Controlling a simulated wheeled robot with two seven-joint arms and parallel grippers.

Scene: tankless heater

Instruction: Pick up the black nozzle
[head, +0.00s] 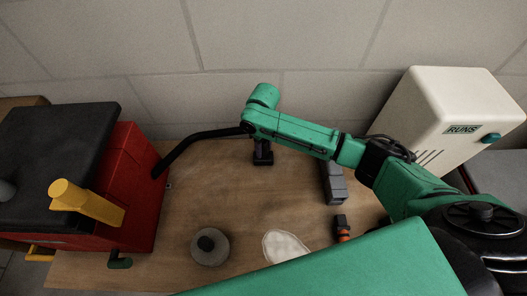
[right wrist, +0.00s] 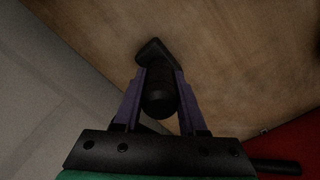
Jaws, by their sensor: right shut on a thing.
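The black nozzle (right wrist: 160,95) shows in the right wrist view as a dark cylinder with a wider, angular end over the wooden tabletop. My right gripper (right wrist: 160,80) has its two purple fingers on either side of the cylinder and is shut on it. In the head view my right gripper (head: 262,157) points down at the back of the table, close to the wall. The nozzle is hard to tell from the dark fingers there. I cannot tell whether it touches the table. My left gripper is not in view.
A red box with a black top (head: 135,180) stands at left, with a black bent bar (head: 195,143) reaching toward my right wrist. A grey block (head: 334,183), an orange-black item (head: 342,229), a round grey canister (head: 210,247) and a white flat piece (head: 285,246) lie on the table (head: 200,200).

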